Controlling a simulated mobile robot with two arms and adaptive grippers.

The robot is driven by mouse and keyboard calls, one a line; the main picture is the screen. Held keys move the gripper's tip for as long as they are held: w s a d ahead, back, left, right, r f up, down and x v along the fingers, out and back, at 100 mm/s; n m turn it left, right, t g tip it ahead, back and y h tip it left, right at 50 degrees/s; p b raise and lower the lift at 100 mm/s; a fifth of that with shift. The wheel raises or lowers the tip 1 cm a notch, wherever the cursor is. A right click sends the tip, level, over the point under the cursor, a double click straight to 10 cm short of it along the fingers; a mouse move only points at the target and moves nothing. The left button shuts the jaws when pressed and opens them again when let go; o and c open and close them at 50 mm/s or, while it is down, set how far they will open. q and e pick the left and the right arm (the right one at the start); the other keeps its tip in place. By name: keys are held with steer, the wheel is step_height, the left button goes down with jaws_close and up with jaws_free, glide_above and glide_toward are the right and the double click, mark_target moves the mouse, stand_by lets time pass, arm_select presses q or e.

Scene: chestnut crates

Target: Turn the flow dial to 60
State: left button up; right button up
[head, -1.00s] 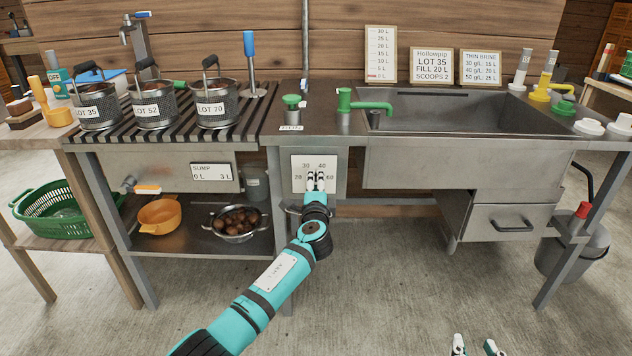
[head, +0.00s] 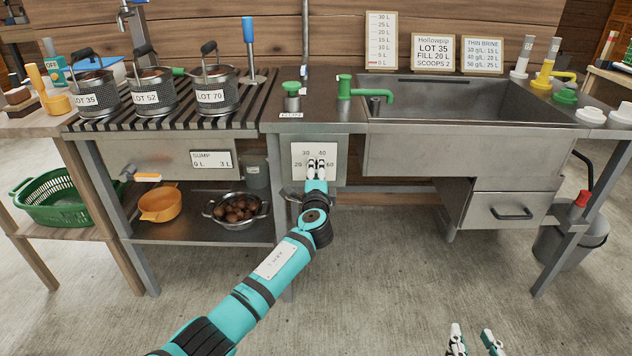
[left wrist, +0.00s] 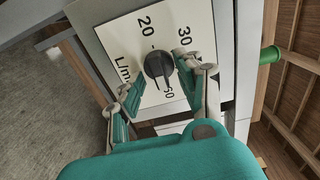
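The flow dial is a black knob (left wrist: 158,64) on a white plate (head: 299,160) on the bench front. My left gripper (head: 316,163) is at the plate and hides the knob in the head view. In the left wrist view its fingers (left wrist: 154,82) are apart, with the knob between them, nearer the right finger. Contact and the pointer's exact reading cannot be told. My right gripper (head: 474,338) is open and empty, low at the front.
Above the dial stand a green-topped valve (head: 291,92) and a green tap (head: 352,90) beside the sink (head: 470,128). A drawer (head: 505,210) is to the right. A colander of chestnuts (head: 237,222) sits on the lower shelf. The floor in front is clear.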

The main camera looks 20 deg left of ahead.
arm_select(q)
steer(key=v, duration=1.1)
steer(key=shift+s, duration=0.35)
steer(key=shift+d, duration=0.1)
